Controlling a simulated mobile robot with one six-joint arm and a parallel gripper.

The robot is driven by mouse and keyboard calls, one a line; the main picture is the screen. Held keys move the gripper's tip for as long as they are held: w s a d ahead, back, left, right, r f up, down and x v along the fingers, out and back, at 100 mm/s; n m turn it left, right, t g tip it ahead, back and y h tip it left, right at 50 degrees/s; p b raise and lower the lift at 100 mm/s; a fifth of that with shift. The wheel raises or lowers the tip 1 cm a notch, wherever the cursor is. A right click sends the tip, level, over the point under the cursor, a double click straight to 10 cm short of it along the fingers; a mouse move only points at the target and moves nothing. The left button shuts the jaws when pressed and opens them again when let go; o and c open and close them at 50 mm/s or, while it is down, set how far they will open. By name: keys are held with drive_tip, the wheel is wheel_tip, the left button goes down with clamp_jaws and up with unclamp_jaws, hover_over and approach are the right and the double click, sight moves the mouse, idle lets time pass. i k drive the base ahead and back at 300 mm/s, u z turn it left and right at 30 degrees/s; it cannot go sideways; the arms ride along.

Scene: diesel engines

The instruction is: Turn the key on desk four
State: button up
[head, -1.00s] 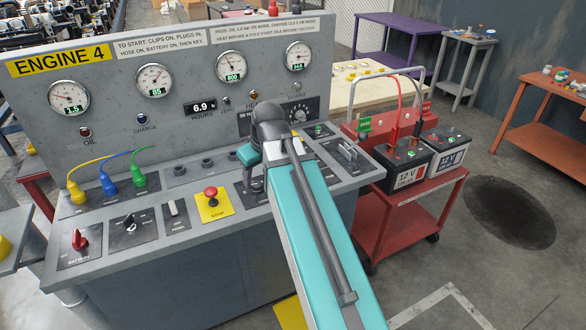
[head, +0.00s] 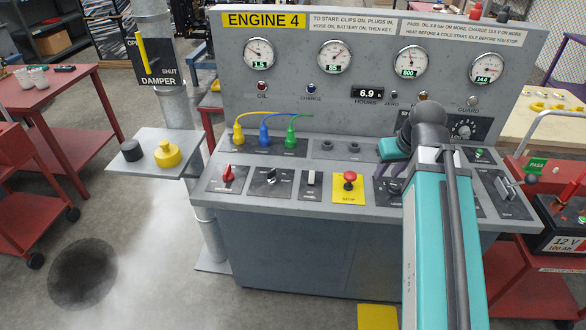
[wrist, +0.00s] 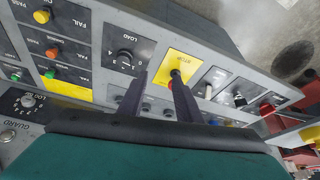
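The engine 4 desk (head: 380,219) stands ahead with its sloping panel. A small dark switch that looks like the key (head: 271,178) sits between the red battery switch (head: 228,174) and a white rocker switch. It also shows in the wrist view (wrist: 239,98), right of the red stop button (wrist: 176,76). Its exact position is too small to read. My gripper (wrist: 156,79) is open and empty above the panel, between the load knob (wrist: 126,56) and the stop button, apart from the key.
Yellow, blue and green plugs (head: 264,134) with cables stand behind the key. A damper pipe (head: 158,104) and a shelf (head: 150,163) with a yellow knob are left of the desk. A red battery cart (head: 527,272) stands at right.

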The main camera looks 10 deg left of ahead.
sight(270, 175)
drive_tip(key=z, duration=0.8)
drive_tip(key=i, duration=0.7)
drive_tip(key=u, duration=0.5)
drive_tip(key=k, duration=0.15)
drive_tip(key=u, duration=1.55)
